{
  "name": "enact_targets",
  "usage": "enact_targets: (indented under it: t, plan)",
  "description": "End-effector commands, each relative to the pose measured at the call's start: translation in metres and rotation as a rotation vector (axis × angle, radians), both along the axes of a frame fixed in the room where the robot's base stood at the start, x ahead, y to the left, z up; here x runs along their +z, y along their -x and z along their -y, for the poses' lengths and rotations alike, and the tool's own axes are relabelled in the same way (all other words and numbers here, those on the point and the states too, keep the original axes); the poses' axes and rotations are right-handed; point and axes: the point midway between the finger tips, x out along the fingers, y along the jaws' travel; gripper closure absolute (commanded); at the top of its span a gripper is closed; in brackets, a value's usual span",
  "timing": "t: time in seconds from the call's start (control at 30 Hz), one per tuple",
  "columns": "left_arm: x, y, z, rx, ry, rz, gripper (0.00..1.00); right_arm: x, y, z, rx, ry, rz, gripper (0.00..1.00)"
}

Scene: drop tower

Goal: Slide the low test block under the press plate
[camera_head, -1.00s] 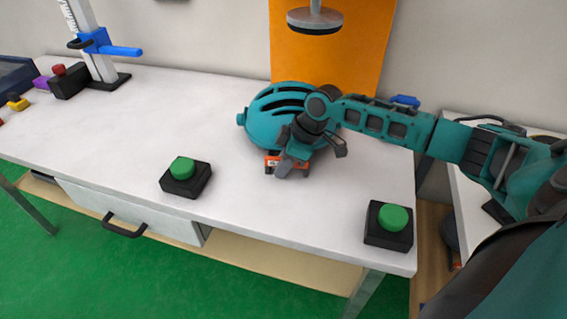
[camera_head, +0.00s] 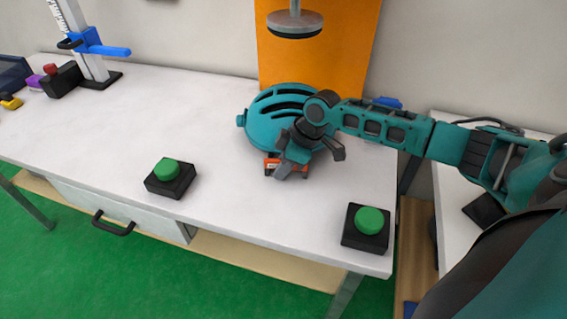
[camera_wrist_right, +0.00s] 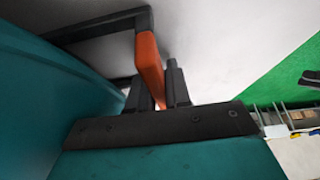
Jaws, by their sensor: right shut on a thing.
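A grey round plate (camera_head: 295,24), which looks like the press plate, hangs on a rod in front of the orange panel. Below it on the table is a rounded teal helmet-like body (camera_head: 262,122) with dark slots. An orange and black handle (camera_head: 270,166) is at its front; it also shows in the right wrist view as an orange bar (camera_wrist_right: 149,58) on black arms. My right gripper (camera_head: 287,166) is shut on this orange handle. The gripper and arm hide part of the teal body. I cannot tell a separate low test block. My left gripper is not in view.
Two black boxes with green buttons stand near the front edge, one left (camera_head: 170,179) and one right (camera_head: 366,229). A white column with a blue arm (camera_head: 100,45) stands at the back left. The white table top (camera_head: 170,115) between is clear.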

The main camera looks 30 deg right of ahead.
Motion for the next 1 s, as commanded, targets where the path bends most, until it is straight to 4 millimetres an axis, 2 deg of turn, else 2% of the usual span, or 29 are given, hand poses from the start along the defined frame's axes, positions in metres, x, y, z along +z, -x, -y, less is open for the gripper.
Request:
enact_targets:
  t: [0.13,0.17,0.47,0.77,0.87,1.0]
  plan:
    - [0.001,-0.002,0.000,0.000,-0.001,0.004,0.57,-0.001,0.000,0.001,-0.002,0.002,-0.001,1.00]
    - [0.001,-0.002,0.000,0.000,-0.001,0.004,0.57,-0.001,0.000,0.001,-0.001,0.002,-0.001,0.81]
    - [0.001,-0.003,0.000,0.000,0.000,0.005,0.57,0.000,0.000,0.000,0.000,0.001,-0.001,0.53]
    - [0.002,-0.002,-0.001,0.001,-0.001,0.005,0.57,0.003,0.000,0.001,0.000,0.001,0.001,0.53]
    - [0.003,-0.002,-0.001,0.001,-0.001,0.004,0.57,0.013,0.003,0.005,0.000,0.001,0.002,0.53]
    - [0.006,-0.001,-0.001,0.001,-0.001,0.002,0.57,0.038,0.009,0.014,0.000,0.003,0.004,0.53]
